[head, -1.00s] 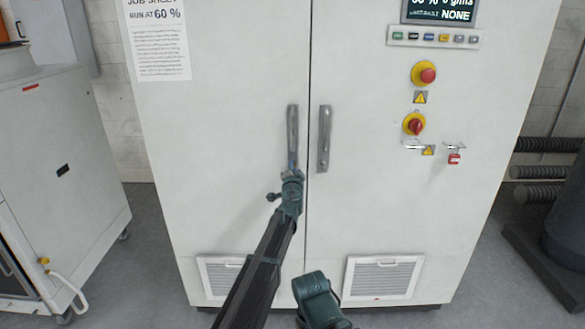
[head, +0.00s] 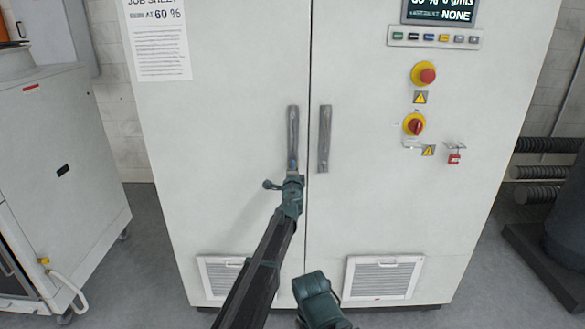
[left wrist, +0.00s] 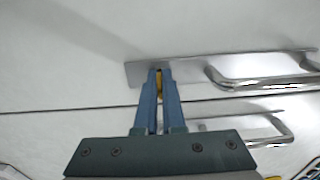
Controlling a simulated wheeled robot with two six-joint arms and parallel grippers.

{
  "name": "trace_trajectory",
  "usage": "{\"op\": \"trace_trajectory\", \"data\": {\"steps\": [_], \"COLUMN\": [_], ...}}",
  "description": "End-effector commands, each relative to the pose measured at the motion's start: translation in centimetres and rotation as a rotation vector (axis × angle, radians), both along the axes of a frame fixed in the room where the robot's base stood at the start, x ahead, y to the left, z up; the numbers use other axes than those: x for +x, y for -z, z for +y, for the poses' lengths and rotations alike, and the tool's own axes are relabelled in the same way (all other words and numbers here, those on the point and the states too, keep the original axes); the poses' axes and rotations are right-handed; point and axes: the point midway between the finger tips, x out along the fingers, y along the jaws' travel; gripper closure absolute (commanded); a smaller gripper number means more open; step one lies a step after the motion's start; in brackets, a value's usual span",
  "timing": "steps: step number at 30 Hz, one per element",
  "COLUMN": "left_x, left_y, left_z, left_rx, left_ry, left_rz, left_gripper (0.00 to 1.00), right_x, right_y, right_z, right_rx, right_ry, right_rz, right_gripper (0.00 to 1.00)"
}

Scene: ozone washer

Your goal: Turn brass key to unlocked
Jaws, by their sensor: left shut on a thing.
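The brass key (left wrist: 159,84) shows in the left wrist view as a small yellow piece between the blue fingertips, at the end of a metal handle plate (left wrist: 190,69). My left gripper (left wrist: 160,76) is shut on it. In the head view, my left gripper (head: 292,168) is at the lower end of the left door handle (head: 293,130) of the white cabinet (head: 230,130). The key is hidden there, and I cannot read its angle.
The right door handle (head: 324,140) is close to the right of my left gripper. A red emergency button (head: 427,75), a red rotary switch (head: 415,126) and a red padlock (head: 454,159) are on the right door. A grey cart (head: 60,150) stands at left.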

Motion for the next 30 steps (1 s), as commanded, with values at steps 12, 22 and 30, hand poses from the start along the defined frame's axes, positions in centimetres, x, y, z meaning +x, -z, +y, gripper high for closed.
{"op": "trace_trajectory", "data": {"steps": [12, 22, 30], "left_x": [-0.03, -0.02, -0.12], "left_y": [0.02, 0.01, 0.01], "left_z": [-0.06, -0.04, -0.01], "left_rx": [0.016, 0.015, 0.014], "left_ry": [0.001, 0.0, 0.0], "left_rz": [0.0, 0.0, 0.0], "left_gripper": [1.0, 0.64, 0.64], "right_x": [0.0, 0.0, 0.0], "right_y": [0.02, 0.01, 0.01], "right_z": [0.0, 0.0, 0.0], "right_rx": [0.0, 0.0, 0.0], "right_ry": [0.0, 0.0, 0.0], "right_rz": [0.0, 0.0, 0.0], "right_gripper": [0.5, 0.5, 0.5]}}
